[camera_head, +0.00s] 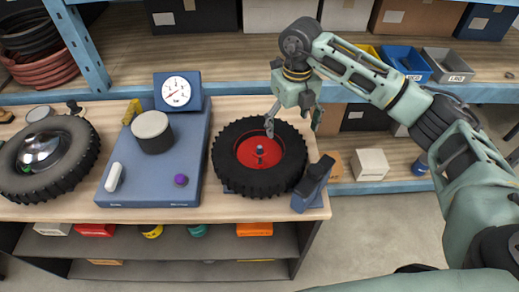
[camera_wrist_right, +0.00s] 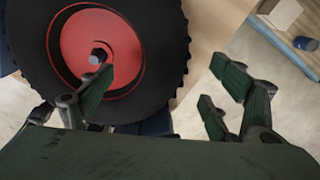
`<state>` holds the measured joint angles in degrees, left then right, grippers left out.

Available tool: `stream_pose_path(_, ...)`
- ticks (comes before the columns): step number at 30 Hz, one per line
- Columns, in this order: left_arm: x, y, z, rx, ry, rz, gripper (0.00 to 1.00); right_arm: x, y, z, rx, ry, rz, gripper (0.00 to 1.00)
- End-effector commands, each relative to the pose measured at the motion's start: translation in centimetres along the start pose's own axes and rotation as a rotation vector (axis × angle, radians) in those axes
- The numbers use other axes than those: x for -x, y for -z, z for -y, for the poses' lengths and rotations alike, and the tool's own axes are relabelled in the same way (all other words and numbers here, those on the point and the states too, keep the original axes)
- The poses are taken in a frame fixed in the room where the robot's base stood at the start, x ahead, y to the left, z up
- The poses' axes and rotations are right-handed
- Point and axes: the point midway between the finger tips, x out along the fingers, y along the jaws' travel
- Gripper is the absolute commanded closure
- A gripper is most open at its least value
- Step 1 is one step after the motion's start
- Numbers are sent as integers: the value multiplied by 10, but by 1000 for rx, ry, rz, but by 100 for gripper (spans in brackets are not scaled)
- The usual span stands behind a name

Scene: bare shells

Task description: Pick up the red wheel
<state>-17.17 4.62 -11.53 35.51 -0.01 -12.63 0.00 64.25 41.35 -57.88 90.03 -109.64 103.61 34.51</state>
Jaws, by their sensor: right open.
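The red wheel (camera_head: 246,150) has a black knobbly tyre and a red hub with a small bolt in its middle. It lies at the right end of the workbench. My right gripper (camera_head: 294,125) is over the wheel's right part, its fingers apart and pointing down. In the right wrist view the red hub (camera_wrist_right: 75,45) fills the upper left. The right gripper (camera_wrist_right: 165,95) shows there open, one finger overlapping the hub and the others past the tyre's right edge. I cannot tell whether the fingers touch the wheel. My left gripper is out of view.
A blue device with a gauge (camera_head: 176,93) stands left of the wheel. Another wheel with a silver hub (camera_head: 85,160) lies at the far left. A dark clamp-like block (camera_head: 314,182) stands at the bench's right edge. Shelves with boxes and bins (camera_head: 405,60) run behind.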

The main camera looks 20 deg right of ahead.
Motion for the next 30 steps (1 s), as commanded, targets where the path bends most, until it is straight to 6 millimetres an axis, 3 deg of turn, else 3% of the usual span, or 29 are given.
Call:
stream_pose_path(2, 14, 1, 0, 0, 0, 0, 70, -7, 4, 2, 0, 0, -7, 18)
stream_pose_path(7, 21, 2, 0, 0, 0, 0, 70, -30, 3, 2, 1, 0, -3, 18)
stream_pose_path(16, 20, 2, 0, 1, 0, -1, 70, -36, 2, 2, 1, 1, -1, 19)
stream_pose_path(30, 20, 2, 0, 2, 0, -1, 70, -36, 2, 1, 2, -2, -1, 60)
